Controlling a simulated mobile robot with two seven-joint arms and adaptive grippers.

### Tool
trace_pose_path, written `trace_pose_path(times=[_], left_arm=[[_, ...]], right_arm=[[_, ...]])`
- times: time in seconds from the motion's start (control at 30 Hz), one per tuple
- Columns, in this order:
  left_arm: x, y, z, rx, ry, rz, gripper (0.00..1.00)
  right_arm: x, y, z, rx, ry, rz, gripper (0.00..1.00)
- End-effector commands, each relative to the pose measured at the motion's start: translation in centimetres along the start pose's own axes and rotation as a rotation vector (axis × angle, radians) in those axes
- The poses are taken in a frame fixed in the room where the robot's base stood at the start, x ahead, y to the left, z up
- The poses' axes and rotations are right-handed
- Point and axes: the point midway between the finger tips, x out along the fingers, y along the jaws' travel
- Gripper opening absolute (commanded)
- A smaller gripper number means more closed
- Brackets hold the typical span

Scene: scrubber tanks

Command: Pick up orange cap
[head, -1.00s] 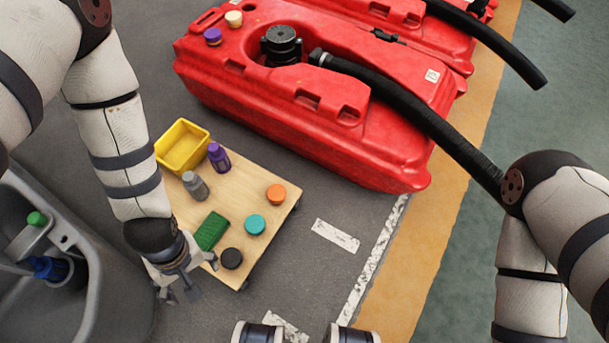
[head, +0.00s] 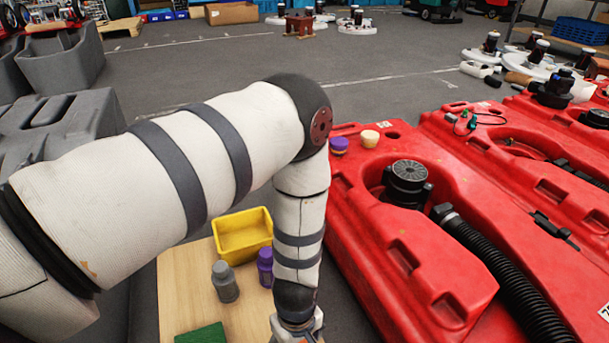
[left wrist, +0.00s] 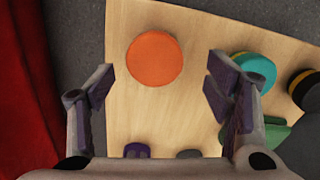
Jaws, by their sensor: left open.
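The orange cap (left wrist: 154,59) lies flat on the wooden board (left wrist: 190,120) in the left wrist view. My left gripper (left wrist: 158,80) is open, with one finger to each side of the cap's near edge and nothing between them. In the head view my left gripper (head: 297,325) shows only in part at the bottom edge, over the right side of the board (head: 185,285). The orange cap is mostly hidden there behind the gripper. My right gripper is not in view.
A teal cap (left wrist: 255,72) lies right of the fingers. A yellow bin (head: 243,234), grey bottle (head: 224,281), purple bottle (head: 265,266) and green block (head: 200,335) are on the board. A red tank (head: 400,270) stands close on the right.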

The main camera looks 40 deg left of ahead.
Motion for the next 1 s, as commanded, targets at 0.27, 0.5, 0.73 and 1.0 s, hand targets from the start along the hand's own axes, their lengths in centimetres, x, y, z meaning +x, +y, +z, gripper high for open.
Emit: trace_pose_path(times=[0.27,0.5,0.73,1.0], left_arm=[[4.7,0.5,-0.3,0.001,0.000,-0.001,0.72],[4.4,0.5,-0.4,0.001,0.000,0.001,0.56],[4.4,0.5,-0.3,0.002,0.000,0.000,0.28],[4.0,0.5,-0.3,0.002,0.000,0.001,0.28]], right_arm=[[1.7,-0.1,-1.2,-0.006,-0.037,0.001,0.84],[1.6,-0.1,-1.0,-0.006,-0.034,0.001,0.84],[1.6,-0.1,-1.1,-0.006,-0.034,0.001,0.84],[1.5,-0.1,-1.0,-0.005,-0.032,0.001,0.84]])
